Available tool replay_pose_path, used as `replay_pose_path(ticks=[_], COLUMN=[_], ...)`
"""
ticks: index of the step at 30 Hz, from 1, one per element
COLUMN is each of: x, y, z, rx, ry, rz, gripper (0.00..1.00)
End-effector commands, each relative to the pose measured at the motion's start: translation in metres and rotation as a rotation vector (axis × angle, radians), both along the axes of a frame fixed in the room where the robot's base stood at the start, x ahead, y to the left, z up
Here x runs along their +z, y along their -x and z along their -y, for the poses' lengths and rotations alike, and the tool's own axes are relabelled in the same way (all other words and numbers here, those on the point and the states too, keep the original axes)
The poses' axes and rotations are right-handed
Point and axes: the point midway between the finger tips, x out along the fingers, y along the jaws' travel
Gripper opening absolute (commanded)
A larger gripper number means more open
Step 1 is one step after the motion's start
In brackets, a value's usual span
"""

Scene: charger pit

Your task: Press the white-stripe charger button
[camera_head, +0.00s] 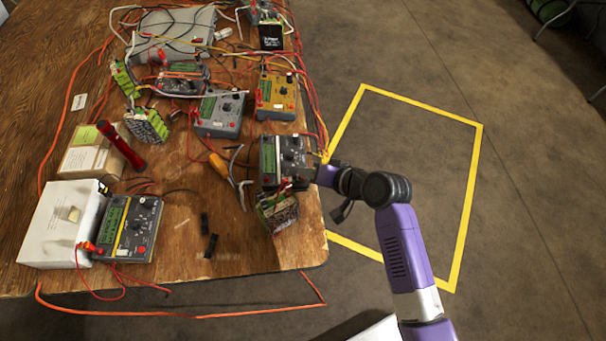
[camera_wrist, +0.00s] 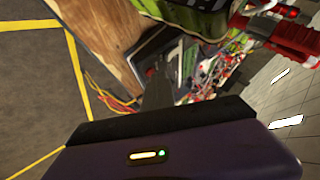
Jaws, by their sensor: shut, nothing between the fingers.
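Several chargers with green screens and red buttons lie on the wooden table. A dark charger (camera_head: 268,157) lies near the table's right edge, and my gripper (camera_head: 308,172) is at its right side, over part of it. A yellow-trimmed dark charger (camera_head: 130,228) is at the front left, a grey charger (camera_head: 220,113) in the middle and a yellow charger (camera_head: 276,95) behind.
A white box (camera_head: 62,222) stands at the left. The floor inside the yellow outline (camera_head: 470,190) is clear.

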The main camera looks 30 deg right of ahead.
Motion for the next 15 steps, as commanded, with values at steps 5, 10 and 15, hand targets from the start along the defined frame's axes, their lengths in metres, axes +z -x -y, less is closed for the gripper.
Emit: replay_pose_path(ticks=[5,10,15], x=[0.01,0.014,0.013], y=[0.001,0.002,0.002], z=[0.0,0.001,0.002], rx=[0.001,0.001,0.001], ry=[-0.001,-0.001,-0.001], rz=[-0.002,-0.002,-0.002], gripper=[0.0,0.0,0.0])
